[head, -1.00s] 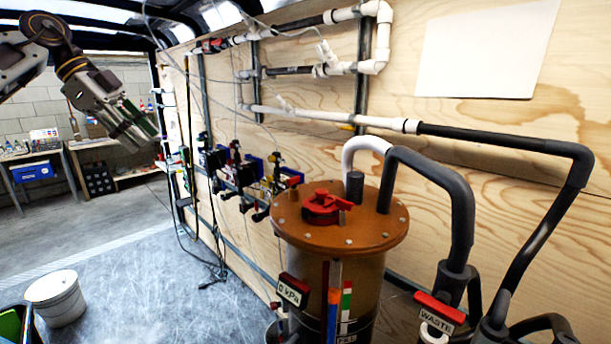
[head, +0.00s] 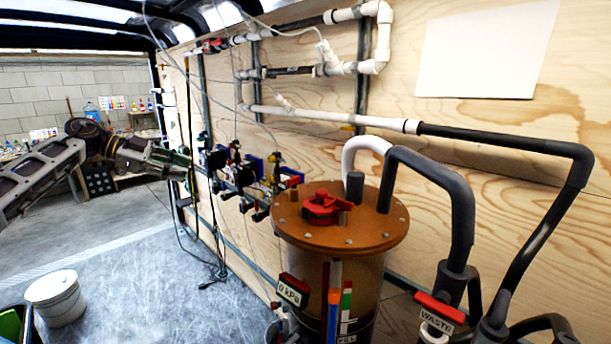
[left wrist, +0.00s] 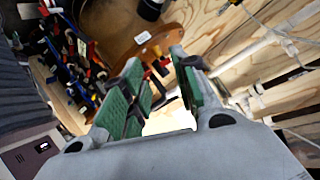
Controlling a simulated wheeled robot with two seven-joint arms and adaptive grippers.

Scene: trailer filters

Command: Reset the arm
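My left arm comes in from the left in the head view, roughly level. Its gripper (head: 180,161) is in front of the valves on the plywood wall, apart from the filter tank as far as I can see. In the left wrist view the green-padded fingers (left wrist: 158,78) stand apart with nothing held between them. My right gripper is in neither view.
A brown filter tank (head: 340,228) with a red-handled lid stands in the middle. Black hoses and a WASTE tag (head: 436,313) are at right. Valves (head: 240,170) line the plywood wall (head: 480,120). A white bucket (head: 56,297) stands at lower left; floor (head: 150,275) beside it is clear.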

